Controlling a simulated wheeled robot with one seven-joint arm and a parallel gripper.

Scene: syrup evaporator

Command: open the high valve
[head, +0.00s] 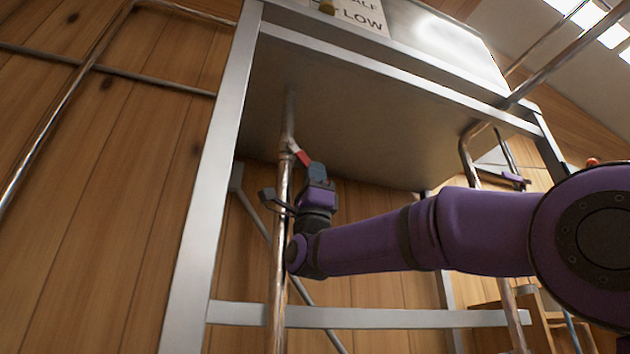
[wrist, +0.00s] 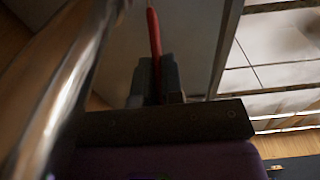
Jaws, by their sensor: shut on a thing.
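The high valve has a red lever (head: 303,157) on a vertical metal pipe (head: 281,218) under the raised steel pan. In the head view the lever slants from the pipe down and to the right into my gripper (head: 316,172). In the wrist view the red lever (wrist: 154,40) stands up between the two dark fingers of my gripper (wrist: 155,80), which are shut on it. The lever's lower end is hidden by the fingers. The pipe (wrist: 60,90) runs blurred and close along the left of the wrist view.
The steel pan (head: 370,115) sits on a metal frame with a front leg (head: 208,190) left of the pipe and a low crossbar (head: 370,317). A sign (head: 362,16) reading "LOW" is above. Another pipe (head: 470,160) stands to the right. A plank wall (head: 110,190) is behind.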

